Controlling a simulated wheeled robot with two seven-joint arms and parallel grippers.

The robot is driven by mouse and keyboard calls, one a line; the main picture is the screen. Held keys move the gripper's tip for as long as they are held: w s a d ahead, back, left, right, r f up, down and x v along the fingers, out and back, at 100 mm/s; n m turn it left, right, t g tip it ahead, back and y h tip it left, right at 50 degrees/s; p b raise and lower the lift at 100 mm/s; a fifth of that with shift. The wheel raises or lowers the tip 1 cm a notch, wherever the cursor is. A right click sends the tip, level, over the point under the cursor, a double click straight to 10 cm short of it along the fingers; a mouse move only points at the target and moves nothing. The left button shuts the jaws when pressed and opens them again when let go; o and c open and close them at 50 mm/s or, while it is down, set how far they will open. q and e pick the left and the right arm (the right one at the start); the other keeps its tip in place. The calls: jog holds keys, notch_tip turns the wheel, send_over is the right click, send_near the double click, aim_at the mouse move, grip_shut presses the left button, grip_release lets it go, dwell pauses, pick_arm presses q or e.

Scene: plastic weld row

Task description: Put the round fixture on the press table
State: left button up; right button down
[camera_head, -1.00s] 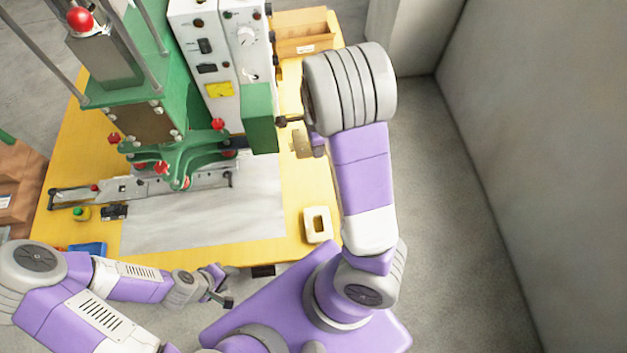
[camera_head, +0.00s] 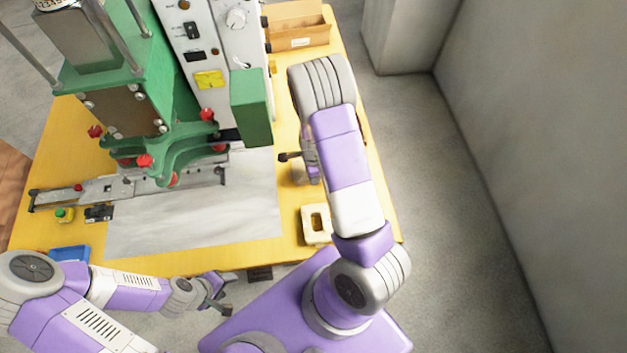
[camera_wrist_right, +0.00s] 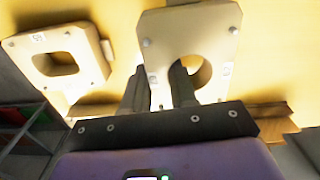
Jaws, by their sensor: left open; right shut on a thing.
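The round fixture (camera_wrist_right: 160,38) is a cream plate with a round hole, seen in the right wrist view. My right gripper (camera_wrist_right: 158,75) is shut on its edge beside the hole. In the head view my right gripper (camera_head: 290,157) shows only in part, over the table's right side, and my arm hides the round fixture. I cannot tell whether the fixture touches the table. The yellow table (camera_head: 266,252) carries a green press (camera_head: 170,100) with a grey sheet (camera_head: 205,220) in front. My left gripper (camera_head: 217,292) is open and empty off the table's front edge.
A second cream fixture with a squarish hole (camera_head: 309,236) lies near the table's front right corner; it also shows in the right wrist view (camera_wrist_right: 88,72). A cardboard box (camera_head: 296,42) stands at the back. The grey sheet is mostly clear.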

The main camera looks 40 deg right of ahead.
notch_tip(320, 180, down, 4)
jog(key=shift+r+b, duration=0.15)
jog(key=shift+b, duration=0.2)
jog(key=c, duration=0.9)
grip_release()
jog(key=shift+r, duration=0.15)
notch_tip(320, 180, up, 12)
jog(key=p, duration=0.3)
